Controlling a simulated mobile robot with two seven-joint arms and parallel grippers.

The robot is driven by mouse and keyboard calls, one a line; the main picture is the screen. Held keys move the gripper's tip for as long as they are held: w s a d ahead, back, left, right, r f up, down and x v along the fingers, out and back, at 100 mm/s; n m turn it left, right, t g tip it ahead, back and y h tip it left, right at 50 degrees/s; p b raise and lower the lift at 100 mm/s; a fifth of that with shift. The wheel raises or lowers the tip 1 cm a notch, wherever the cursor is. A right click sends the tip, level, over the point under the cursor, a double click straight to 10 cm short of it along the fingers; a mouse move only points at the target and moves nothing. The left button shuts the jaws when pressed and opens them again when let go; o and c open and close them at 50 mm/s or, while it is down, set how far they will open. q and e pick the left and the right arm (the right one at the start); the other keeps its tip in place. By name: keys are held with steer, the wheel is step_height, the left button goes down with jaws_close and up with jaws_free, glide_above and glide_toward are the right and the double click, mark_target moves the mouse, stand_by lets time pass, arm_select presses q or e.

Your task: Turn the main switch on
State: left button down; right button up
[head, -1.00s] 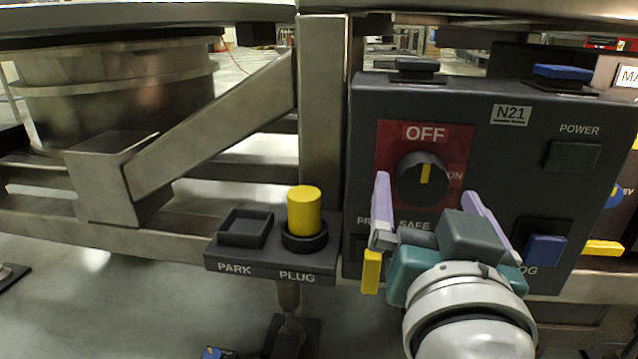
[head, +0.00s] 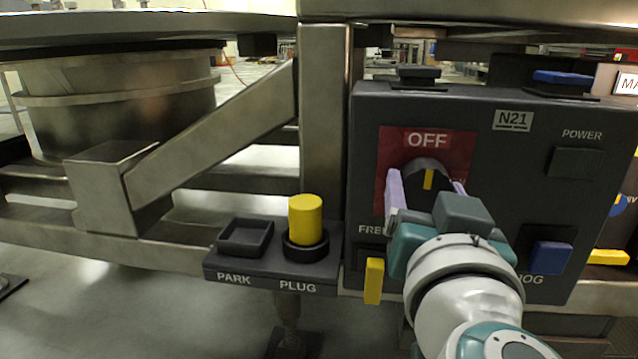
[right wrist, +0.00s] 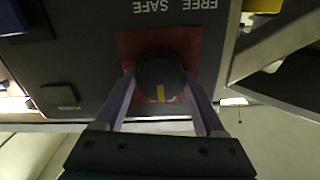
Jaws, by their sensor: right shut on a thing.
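The main switch is a dark round knob (head: 428,172) with a yellow pointer bar, on a red plate (head: 452,136) marked OFF on a dark control box (head: 470,115). The pointer stands upright toward OFF. My right gripper (head: 427,190) reaches up from below, its two pale purple fingers on either side of the knob. In the right wrist view the fingers (right wrist: 160,78) close on both sides of the knob (right wrist: 160,80). The ON mark is hidden in the head view. My left gripper is not in view.
A yellow plug (head: 305,219) stands in a bracket beside an empty PARK socket (head: 245,238). The box also bears a blue button (head: 550,257), a dark POWER window (head: 576,162) and a yellow lever (head: 374,281). A metal post (head: 322,115) stands left of the box.

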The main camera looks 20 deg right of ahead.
steer(key=c, duration=0.5)
